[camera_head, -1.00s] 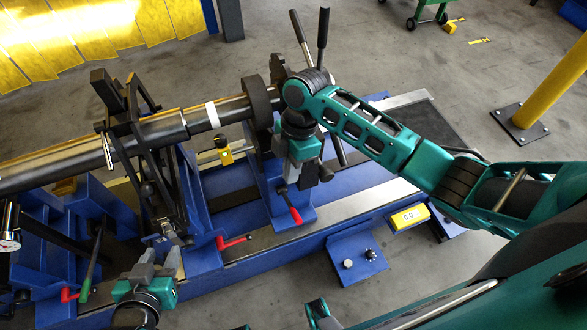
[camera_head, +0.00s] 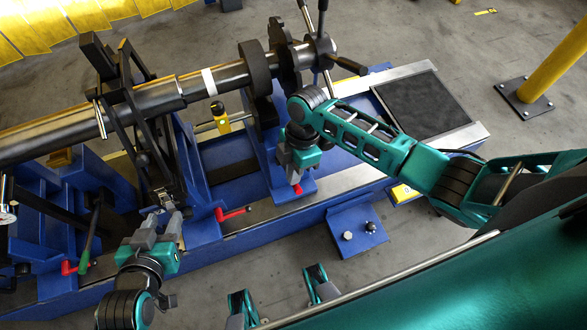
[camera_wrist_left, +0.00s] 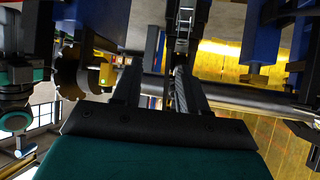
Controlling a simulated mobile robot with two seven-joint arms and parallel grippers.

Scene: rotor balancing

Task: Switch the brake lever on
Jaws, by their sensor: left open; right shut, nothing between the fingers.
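No lever is labelled as the brake. My right gripper (camera_head: 297,176) is shut and empty, just above the pedestal's red handle; contact cannot be told.
A long dark rotor shaft (camera_head: 145,128) with a white band crosses the machine to a hub with black bars (camera_head: 320,55). A blue box with two knobs (camera_head: 357,232) stands out in front. A yellow post (camera_head: 548,70) stands at right.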

